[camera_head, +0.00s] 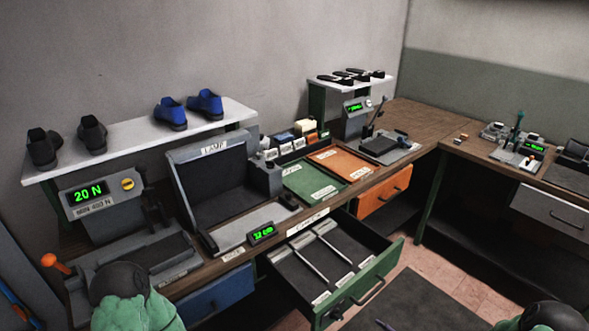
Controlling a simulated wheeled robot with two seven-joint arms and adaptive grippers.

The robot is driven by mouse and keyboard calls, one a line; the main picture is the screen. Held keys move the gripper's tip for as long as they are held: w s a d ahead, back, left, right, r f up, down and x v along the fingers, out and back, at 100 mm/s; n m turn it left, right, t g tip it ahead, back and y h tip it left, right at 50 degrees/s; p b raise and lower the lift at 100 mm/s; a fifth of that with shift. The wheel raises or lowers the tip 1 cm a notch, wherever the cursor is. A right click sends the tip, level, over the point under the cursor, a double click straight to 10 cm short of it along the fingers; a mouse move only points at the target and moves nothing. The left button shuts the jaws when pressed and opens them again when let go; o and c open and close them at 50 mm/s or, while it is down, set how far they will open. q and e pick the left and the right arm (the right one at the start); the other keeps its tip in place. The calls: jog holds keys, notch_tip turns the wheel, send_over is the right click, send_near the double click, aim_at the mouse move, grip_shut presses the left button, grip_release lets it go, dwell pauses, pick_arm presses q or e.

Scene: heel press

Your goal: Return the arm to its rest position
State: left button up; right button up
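A green and black part of my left arm shows at the bottom left, in front of the press with the "20 N" display (88,193). A similar green and black part of my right arm shows at the bottom right corner. No fingers of either gripper can be seen, so I cannot see whether they hold anything. An open drawer (384,266) with a green front and divided compartments juts out from the wooden bench (222,265) in the middle.
Dark shoes (92,134) and blue shoes (205,104) stand on a white shelf (135,143). An orange-knobbed lever (50,261) sticks up at the left. Green (314,183) and orange (341,162) trays lie on the bench. Open floor shows right of the drawer.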

jog(key=s+a+f+m+g, duration=0.3)
jog(key=s+a+m, duration=0.1)
jog(key=a, duration=0.3)
jog(key=s+a+f+m+g, duration=0.3)
jog(key=s+a+m, duration=0.1)
jog(key=s+a, duration=0.15)
jog(key=s+a+m+g+h, duration=0.1)
jog(key=s+a+m+g, duration=0.3)
jog(key=s+a, duration=0.3)
jog(key=s+m, duration=0.1)
jog(key=s, duration=0.3)
jog(key=shift+s+f+g, duration=0.25)
jog(key=shift+f+g, duration=0.05)
jog(key=shift+f, duration=0.1)
